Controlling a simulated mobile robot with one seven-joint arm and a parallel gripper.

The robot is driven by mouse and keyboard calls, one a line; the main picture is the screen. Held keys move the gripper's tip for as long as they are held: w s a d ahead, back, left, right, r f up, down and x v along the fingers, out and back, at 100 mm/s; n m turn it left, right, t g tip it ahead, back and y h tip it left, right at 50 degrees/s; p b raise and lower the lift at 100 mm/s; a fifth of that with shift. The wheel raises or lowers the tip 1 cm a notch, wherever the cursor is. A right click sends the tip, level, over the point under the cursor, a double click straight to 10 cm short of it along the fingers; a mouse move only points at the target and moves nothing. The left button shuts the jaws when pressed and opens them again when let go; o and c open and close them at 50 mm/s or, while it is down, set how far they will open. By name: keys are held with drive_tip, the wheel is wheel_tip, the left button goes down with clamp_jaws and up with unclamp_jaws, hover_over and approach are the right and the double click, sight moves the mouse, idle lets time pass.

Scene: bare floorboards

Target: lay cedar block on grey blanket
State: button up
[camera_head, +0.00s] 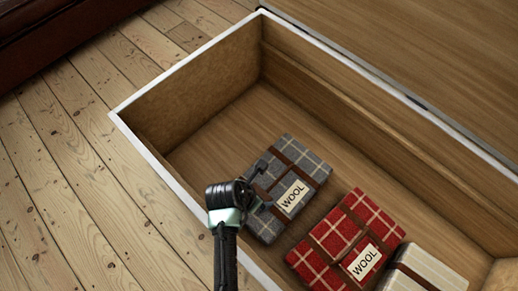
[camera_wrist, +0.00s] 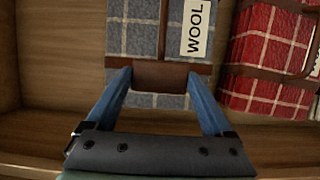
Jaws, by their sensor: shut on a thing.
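The grey blanket (camera_head: 309,163) is a folded plaid bundle with brown straps and a WOOL label, lying in the open wooden chest. It also shows in the wrist view (camera_wrist: 132,38). My gripper (camera_head: 263,188) is over its left part. In the wrist view my gripper (camera_wrist: 161,76) is shut on a small brown block, the cedar block (camera_wrist: 161,77), held between the fingertips over the blanket's near edge. I cannot tell whether the block touches the blanket. In the head view the block is hard to tell from the brown straps.
A red plaid blanket (camera_head: 330,235) and a cream blanket (camera_head: 432,267) lie to the right of the grey one. The chest's pale rim (camera_head: 157,171) runs along the near-left side. The chest floor (camera_head: 232,128) beyond the grey blanket is bare.

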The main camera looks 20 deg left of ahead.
wheel_tip(320, 180, down, 4)
drive_tip(key=shift+b, duration=1.2)
drive_tip(key=shift+r, duration=0.15)
drive_tip(key=o, duration=1.1)
drive_tip(key=p+v, duration=0.7)
drive_tip(key=v, duration=0.5)
drive_tip(key=shift+p, duration=0.3)
